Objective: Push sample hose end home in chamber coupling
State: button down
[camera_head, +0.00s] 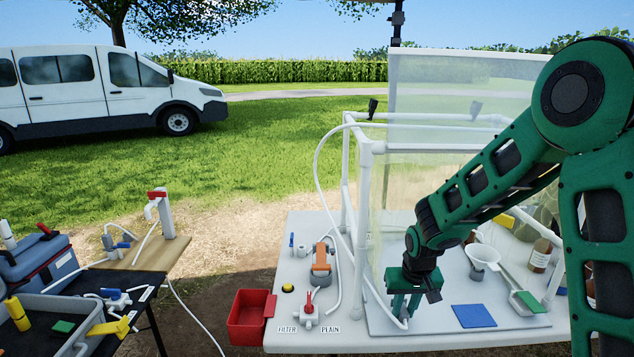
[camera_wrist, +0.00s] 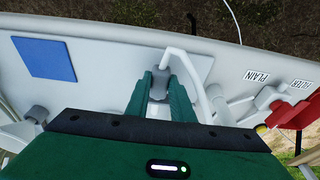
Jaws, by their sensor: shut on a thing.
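My gripper (camera_head: 402,305) is low over the right part of the white table, inside the clear-walled chamber frame (camera_head: 366,200). In the wrist view its two green fingers (camera_wrist: 161,82) are closed on the grey end of the sample hose (camera_wrist: 159,80). The white hose (camera_wrist: 187,62) bends away from that end to the right. In the head view the white hose (camera_head: 318,165) arcs down the left side of the frame. The chamber coupling cannot be made out clearly; how far the hose end sits in it cannot be told.
A blue pad (camera_head: 474,316), a white funnel (camera_head: 484,256) and a brown bottle (camera_head: 540,256) are on the right. A red-handled valve (camera_head: 309,308) stands between FILTER and PLAIN labels. A red bin (camera_head: 248,314) hangs at the table's left edge. The frame post is close left of my gripper.

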jog(key=shift+w+v, duration=0.2)
jog(key=shift+v, duration=0.6)
jog(key=shift+w+v, duration=0.15)
jog(key=shift+v, duration=0.6)
jog(key=shift+w+v, duration=0.2)
jog(key=shift+v, duration=0.6)
